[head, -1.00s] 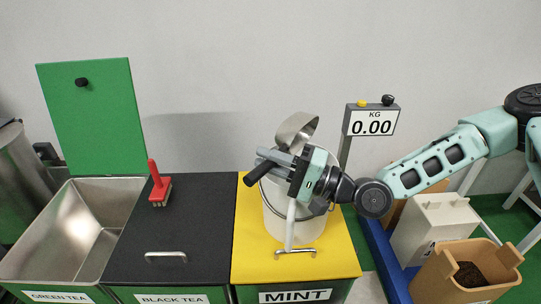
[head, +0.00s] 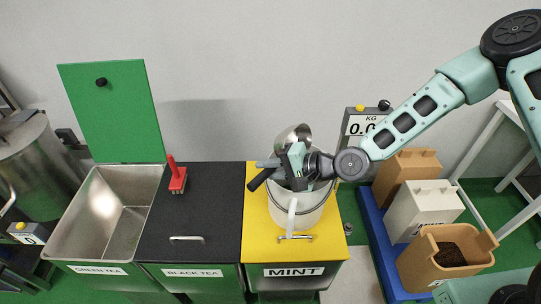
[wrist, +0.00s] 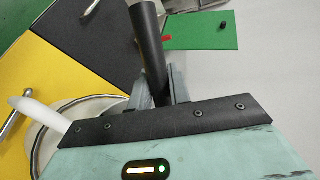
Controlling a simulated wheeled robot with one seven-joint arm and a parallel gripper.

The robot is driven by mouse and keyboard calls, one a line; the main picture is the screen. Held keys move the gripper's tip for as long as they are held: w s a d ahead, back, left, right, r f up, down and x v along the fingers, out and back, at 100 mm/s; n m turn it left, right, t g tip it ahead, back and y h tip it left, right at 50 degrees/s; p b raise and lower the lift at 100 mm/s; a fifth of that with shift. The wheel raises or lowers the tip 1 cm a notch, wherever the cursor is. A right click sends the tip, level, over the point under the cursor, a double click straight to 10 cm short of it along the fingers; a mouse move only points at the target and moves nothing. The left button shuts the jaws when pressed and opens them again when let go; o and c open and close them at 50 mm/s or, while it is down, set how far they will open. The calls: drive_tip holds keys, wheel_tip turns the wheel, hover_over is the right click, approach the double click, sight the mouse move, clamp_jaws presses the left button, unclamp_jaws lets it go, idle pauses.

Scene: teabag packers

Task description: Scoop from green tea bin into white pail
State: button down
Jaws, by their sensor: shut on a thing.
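My gripper (head: 300,166) is shut on the black handle (head: 261,180) of a metal scoop (head: 296,134). The handle also shows between the fingers in the wrist view (wrist: 150,45). The scoop's bowl is tilted up behind the gripper; its inside is mostly hidden. The white pail (head: 298,217) stands upright on the yellow mint lid, with my gripper just above its rim. The pail's inside is largely hidden by my gripper. The green tea bin (head: 76,218) is at the left, its green lid (head: 112,115) raised. Bare metal shows inside it; I see no tea there.
The black tea bin's lid (head: 195,215) is shut, with a red brush (head: 177,178) on it. A scale display (head: 358,125) stands behind the pail, partly covered by my arm. Bins on a blue pallet (head: 372,232) stand at the right, and a metal drum (head: 38,165) at the far left.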

drive_tip(key=r+g+h+p, duration=0.1)
drive_tip(key=g+h+p, duration=0.1)
drive_tip(key=h, duration=0.1)
drive_tip(key=r+m+g+h+p, duration=0.1)
drive_tip(key=g+h+p, duration=0.1)
drive_tip(key=h+p, duration=0.1)
drive_tip(key=w+a+r+m+g+h+p, duration=0.1)
drive_tip(key=g+h+p, duration=0.1)
drive_tip(key=h+p, duration=0.1)
drive_tip(key=shift+g, duration=0.3)
drive_tip(key=shift+s, duration=0.1)
idle(0.6)
